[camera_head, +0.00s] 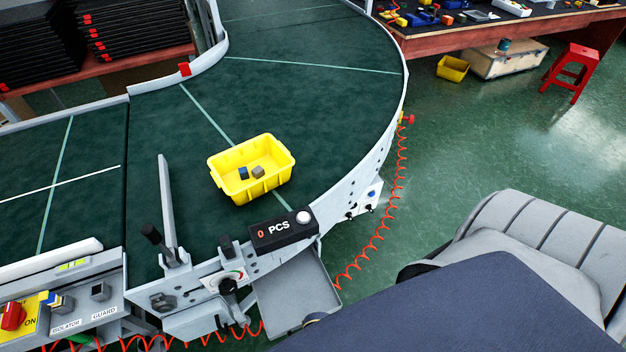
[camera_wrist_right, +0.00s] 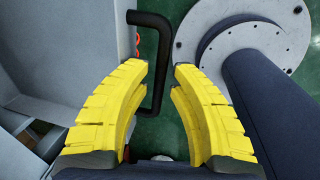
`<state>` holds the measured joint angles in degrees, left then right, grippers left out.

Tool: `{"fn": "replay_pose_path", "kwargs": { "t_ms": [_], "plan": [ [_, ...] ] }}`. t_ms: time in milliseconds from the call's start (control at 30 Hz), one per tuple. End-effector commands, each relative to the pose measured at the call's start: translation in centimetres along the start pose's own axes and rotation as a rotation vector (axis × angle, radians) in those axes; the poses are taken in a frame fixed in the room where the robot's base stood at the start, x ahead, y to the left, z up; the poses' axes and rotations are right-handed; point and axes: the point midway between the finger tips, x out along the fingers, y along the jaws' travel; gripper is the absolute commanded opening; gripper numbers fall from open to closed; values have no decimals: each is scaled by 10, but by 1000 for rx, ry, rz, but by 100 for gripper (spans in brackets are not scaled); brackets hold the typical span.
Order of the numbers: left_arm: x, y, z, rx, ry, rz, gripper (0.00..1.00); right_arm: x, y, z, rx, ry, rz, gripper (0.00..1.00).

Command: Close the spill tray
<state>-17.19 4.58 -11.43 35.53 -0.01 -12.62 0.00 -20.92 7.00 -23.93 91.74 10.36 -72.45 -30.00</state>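The spill tray (camera_head: 298,290) is a shallow grey metal tray. In the head view it sticks out below the counter box at the conveyor's front edge; its lower end is partly hidden. In the right wrist view a grey panel (camera_wrist_right: 85,40) carries a black bar handle (camera_wrist_right: 162,45). My right gripper (camera_wrist_right: 161,72) has yellow ribbed fingers, spread apart, with the handle's long bar between them in the picture. I cannot tell whether either finger touches the bar. My right gripper does not show in the head view. My left gripper is in neither view.
A yellow bin (camera_head: 222,180) with small blocks stands on the green curved conveyor (camera_head: 300,85). The black counter (camera_head: 283,229) reads 0 PCS. A red coiled hose (camera_head: 385,215) hangs beside the tray. A round grey base (camera_wrist_right: 265,25) is close on the right in the wrist view.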

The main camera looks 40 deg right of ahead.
Motion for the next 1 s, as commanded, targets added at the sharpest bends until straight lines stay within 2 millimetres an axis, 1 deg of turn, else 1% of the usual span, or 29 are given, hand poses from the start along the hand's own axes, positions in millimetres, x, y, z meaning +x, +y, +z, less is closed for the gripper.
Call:
{"fn": "replay_pose_path", "kwargs": {
  "t_ms": [400, 600, 1000],
  "plan": [
    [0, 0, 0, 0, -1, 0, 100, 2, 0, 0, 0, 1, 1, 22],
    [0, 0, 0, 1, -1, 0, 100, 2, 0, 0, 0, 0, 0, 0],
    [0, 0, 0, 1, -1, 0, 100, 2, 0, 0, 0, 0, -1, 0]
  ]
}}
